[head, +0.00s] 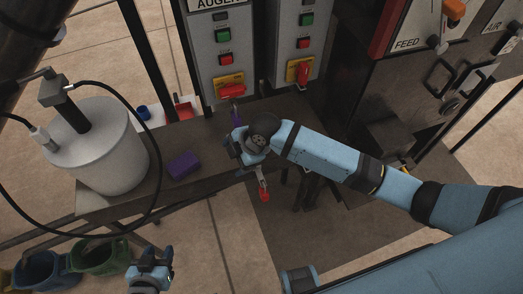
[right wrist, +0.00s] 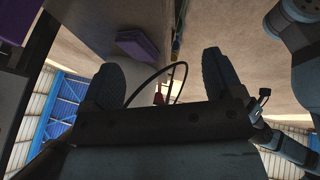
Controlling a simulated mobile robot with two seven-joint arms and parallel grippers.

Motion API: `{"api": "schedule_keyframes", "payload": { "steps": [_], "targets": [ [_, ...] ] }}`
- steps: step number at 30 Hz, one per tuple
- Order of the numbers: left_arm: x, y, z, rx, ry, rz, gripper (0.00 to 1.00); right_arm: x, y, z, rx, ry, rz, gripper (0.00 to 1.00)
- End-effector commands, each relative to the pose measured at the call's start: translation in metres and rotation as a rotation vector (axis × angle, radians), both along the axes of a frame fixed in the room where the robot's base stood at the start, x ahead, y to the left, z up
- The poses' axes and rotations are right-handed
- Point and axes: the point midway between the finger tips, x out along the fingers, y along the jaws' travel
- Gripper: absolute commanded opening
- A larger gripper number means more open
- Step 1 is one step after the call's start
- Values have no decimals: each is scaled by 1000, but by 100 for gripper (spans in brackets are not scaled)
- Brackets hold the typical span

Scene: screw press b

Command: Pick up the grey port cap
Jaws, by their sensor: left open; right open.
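I cannot make out the grey port cap for certain in either view. My right gripper (head: 237,147) is over the front edge of the dark bench in the head view, its jaws open. In the right wrist view the two dark finger pads of my right gripper (right wrist: 165,80) stand apart. A thin black cable loop and a small red piece (right wrist: 158,98) show between them, with no cap visible there. My left gripper (head: 153,255) is low at the left in the head view, open and empty, in front of the bench.
A light grey drum (head: 100,155) with a black cable stands on the bench (head: 125,205) at left. A purple block (head: 184,165) lies beside it. Control boxes (head: 221,50) stand behind. Green (head: 95,258) and blue (head: 45,270) containers are lower left.

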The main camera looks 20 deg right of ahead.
Motion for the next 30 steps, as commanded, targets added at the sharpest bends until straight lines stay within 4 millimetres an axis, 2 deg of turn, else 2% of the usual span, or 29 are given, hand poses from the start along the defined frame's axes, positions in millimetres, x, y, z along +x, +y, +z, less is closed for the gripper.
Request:
{"api": "schedule_keyframes", "payload": {
  "steps": [1,6,12,15,17,24,30],
  "targets": [
    [1,0,-9,-1,-3,0,43,16,-9,2,-83,-9,94,86],
    [1,0,-20,-2,-5,1,43,44,-43,21,-319,24,373,86],
    [1,0,-29,-2,-2,0,43,62,-77,42,-477,81,554,86],
    [0,0,-30,-1,0,0,43,64,-84,45,-505,97,590,86],
    [0,1,-31,-2,2,0,43,65,-85,42,-512,102,598,86],
    [-1,1,-32,0,5,1,43,64,-86,-4,-512,104,598,86],
    [-1,1,-33,0,6,1,43,64,-85,-31,-511,101,598,86]
  ]
}}
